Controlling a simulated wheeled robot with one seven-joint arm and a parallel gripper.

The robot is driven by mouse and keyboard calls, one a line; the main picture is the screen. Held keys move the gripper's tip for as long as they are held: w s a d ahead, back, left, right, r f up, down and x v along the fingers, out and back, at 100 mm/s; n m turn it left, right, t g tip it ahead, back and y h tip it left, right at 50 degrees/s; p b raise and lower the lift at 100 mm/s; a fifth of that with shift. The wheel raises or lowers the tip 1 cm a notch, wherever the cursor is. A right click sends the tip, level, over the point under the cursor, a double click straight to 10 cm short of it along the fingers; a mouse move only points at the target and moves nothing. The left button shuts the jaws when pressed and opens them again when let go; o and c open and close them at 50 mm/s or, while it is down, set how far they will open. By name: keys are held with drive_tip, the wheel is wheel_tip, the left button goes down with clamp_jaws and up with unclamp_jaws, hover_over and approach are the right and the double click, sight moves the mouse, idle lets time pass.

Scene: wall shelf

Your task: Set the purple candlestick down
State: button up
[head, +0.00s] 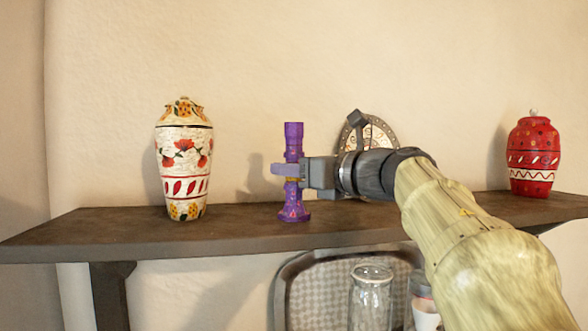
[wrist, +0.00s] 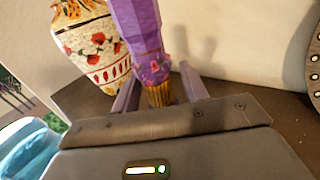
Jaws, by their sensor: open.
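The purple candlestick (head: 294,204) stands upright on the wooden wall shelf (head: 240,228), between a floral vase and a round decorated plate. In the wrist view the candlestick (wrist: 140,30) rises between the two fingers, with a gold band low on it. My gripper (head: 286,169) reaches in from the right at the candlestick's middle. Its jaws (wrist: 158,92) are open, one finger on each side of the candlestick. The wrist view hides the candlestick's base behind the gripper body.
A floral white vase (head: 184,160) stands left of the candlestick, also in the wrist view (wrist: 92,48). A round plate (head: 372,138) leans behind my gripper. A red jar (head: 532,155) stands far right. A glass jar (head: 371,298) and a tray (head: 300,270) are below the shelf.

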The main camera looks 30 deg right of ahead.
drive_tip(key=b+v, duration=0.6)
drive_tip(key=v, duration=0.6)
drive_tip(key=shift+s+r, duration=0.15)
drive_tip(key=shift+r, duration=0.05)
drive_tip(key=shift+a, duration=0.1)
